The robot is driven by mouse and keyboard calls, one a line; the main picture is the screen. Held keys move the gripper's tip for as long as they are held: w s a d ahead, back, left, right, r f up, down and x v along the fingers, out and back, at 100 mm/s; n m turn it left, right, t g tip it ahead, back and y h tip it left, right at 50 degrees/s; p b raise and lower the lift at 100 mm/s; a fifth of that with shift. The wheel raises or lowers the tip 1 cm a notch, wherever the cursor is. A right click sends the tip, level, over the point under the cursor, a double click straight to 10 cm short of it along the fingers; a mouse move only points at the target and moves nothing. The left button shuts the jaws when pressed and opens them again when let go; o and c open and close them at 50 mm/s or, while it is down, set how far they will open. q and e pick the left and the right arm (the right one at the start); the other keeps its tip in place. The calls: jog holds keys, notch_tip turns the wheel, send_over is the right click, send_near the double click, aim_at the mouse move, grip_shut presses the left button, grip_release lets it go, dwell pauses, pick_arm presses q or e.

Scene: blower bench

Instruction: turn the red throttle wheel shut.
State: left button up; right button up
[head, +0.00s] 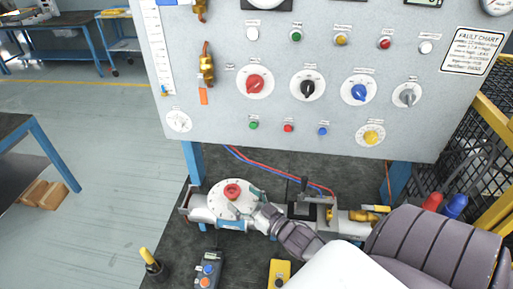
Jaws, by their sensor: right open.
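The red throttle wheel (232,191) sits on top of a round white dial plate (221,209), mounted on a grey pipe assembly on the dark bench. My right gripper (255,203) reaches in from the lower right, with its fingers at the right side of the dial plate, close to the wheel. It is open, and nothing shows between its fingers. Whether a finger touches the wheel or plate I cannot tell. My left gripper is not in view.
A grey control panel (215,135) with coloured knobs, including a red one (254,85), stands behind the bench. Red and blue hoses run behind the pipe. A handheld control (208,270) and a yellow box (279,272) lie in front. A black mesh guard is at right.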

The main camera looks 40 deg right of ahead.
jog(key=s, duration=0.7)
jog(key=shift+d, duration=0.35)
